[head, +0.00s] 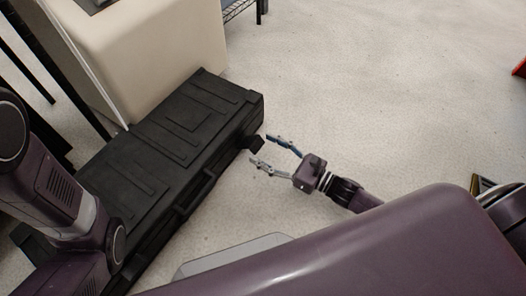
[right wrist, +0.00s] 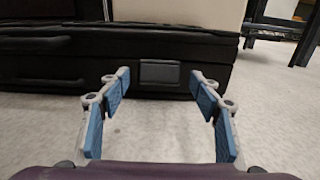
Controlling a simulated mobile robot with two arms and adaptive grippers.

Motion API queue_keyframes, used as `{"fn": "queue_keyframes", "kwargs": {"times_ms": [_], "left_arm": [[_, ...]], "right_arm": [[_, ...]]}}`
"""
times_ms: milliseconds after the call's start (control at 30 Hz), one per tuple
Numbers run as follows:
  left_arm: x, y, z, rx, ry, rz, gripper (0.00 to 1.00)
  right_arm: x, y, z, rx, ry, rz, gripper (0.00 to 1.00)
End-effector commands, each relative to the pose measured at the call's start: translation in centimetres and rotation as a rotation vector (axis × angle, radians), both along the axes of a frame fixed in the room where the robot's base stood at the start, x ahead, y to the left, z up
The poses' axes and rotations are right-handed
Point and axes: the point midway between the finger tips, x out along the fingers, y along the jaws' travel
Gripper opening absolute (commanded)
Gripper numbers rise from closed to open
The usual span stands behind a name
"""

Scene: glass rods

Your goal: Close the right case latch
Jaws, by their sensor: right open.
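The long black case (head: 160,150) lies shut on the floor, its ribbed lid on top. Its right latch (head: 254,143) is a small dark block that sticks out from the front side near the right end. In the right wrist view, the latch (right wrist: 159,73) is a dark rectangle between the blue-padded fingers of my right gripper (right wrist: 160,77), with gaps on both sides. I cannot tell whether any finger touches the case. My left arm shows at the left, but its gripper is out of view.
A cream cabinet (head: 150,50) stands behind the case. A dark wire shelf (head: 238,9) is at the top. A red item (head: 520,68) shows at the far right edge.

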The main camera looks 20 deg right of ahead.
Motion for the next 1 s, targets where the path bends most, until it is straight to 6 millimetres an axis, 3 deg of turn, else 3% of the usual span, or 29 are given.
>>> {"fn": "queue_keyframes", "kwargs": {"times_ms": [367,900,1000], "left_arm": [[-0.02,-0.02,-0.51,0.001,-0.001,0.0,0.58],[-0.02,-0.02,-0.52,0.001,-0.001,0.0,0.58],[-0.02,-0.02,-0.49,0.001,-0.001,0.0,0.58]], "right_arm": [[0.76,0.63,0.06,0.002,0.001,0.0,0.58],[0.75,0.6,0.03,0.002,0.003,-0.001,0.01],[0.75,0.6,0.05,0.002,0.003,-0.001,0.0]]}}
